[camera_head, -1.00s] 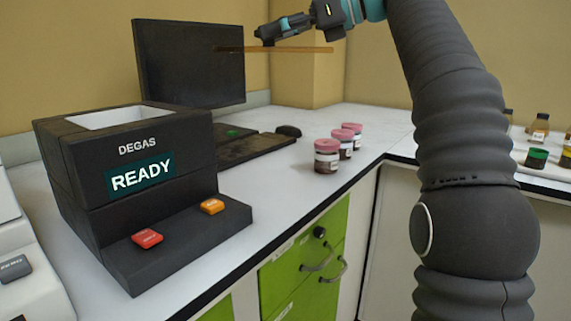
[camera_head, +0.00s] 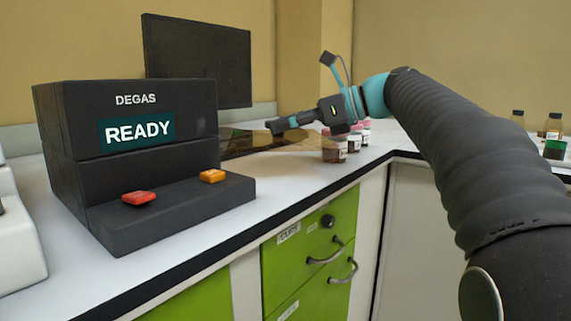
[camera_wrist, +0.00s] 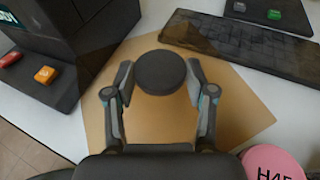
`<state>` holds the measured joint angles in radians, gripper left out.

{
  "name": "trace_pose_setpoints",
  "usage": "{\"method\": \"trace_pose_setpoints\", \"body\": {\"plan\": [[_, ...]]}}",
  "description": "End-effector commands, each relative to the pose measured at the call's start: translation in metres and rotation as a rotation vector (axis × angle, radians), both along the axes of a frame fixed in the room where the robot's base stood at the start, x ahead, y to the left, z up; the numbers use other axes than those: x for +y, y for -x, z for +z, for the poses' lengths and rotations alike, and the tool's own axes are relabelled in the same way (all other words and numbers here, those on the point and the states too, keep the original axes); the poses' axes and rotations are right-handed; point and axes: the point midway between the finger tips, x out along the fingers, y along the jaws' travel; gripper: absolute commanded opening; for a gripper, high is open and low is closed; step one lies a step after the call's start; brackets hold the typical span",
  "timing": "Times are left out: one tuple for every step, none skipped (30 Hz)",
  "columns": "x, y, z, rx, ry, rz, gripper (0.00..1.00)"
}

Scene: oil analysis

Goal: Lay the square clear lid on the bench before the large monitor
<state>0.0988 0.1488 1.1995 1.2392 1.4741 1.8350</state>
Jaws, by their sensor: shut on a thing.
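The square clear lid (camera_head: 245,143) has an amber tint and lies roughly level, low over the bench in front of the large monitor (camera_head: 200,62). In the wrist view, the lid (camera_wrist: 245,105) spreads below my gripper (camera_wrist: 160,74), whose two fingers are shut on its round dark knob (camera_wrist: 160,72). In the head view, my gripper (camera_head: 279,126) is above the lid's right part. Whether the lid touches the bench (camera_head: 262,183) cannot be told.
The black DEGAS unit (camera_head: 140,130) stands left of the lid; in the wrist view the lid's edge overlaps its base. A dark keyboard (camera_wrist: 243,45) is at the lid's far side. Several pink-capped jars (camera_head: 334,150) stand close on the right. Bench in front is clear.

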Motion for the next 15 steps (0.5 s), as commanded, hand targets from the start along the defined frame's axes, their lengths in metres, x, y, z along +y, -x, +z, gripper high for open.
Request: {"method": "trace_pose_setpoints", "body": {"plan": [[0.000, 0.001, -0.007, -0.001, -0.002, 0.000, 0.00], [0.000, 0.001, -0.009, -0.001, -0.002, 0.000, 0.00], [0.000, 0.001, -0.011, -0.002, -0.001, 0.001, 0.00], [0.000, 0.001, -0.012, -0.004, -0.001, 0.000, 0.00], [0.000, 0.001, -0.013, -0.004, -0.001, 0.000, 0.00], [0.000, 0.001, -0.014, -0.003, -0.001, 0.001, 0.00], [0.000, 0.001, -0.016, -0.002, -0.001, 0.001, 0.00], [0.000, 0.001, -0.019, -0.002, 0.000, 0.001, 0.00], [0.000, 0.001, -0.023, 0.000, -0.001, 0.000, 0.00], [0.000, 0.001, -0.026, 0.000, -0.001, 0.000, 0.00], [0.000, 0.001, -0.030, 0.000, -0.001, 0.001, 0.00], [0.000, 0.001, -0.037, 0.000, -0.001, 0.001, 0.00], [0.000, 0.001, -0.041, 0.000, -0.001, 0.001, 0.00], [0.000, 0.001, -0.046, 0.001, -0.001, 0.001, 0.00], [0.000, 0.001, -0.051, 0.000, -0.001, 0.001, 0.00]]}}
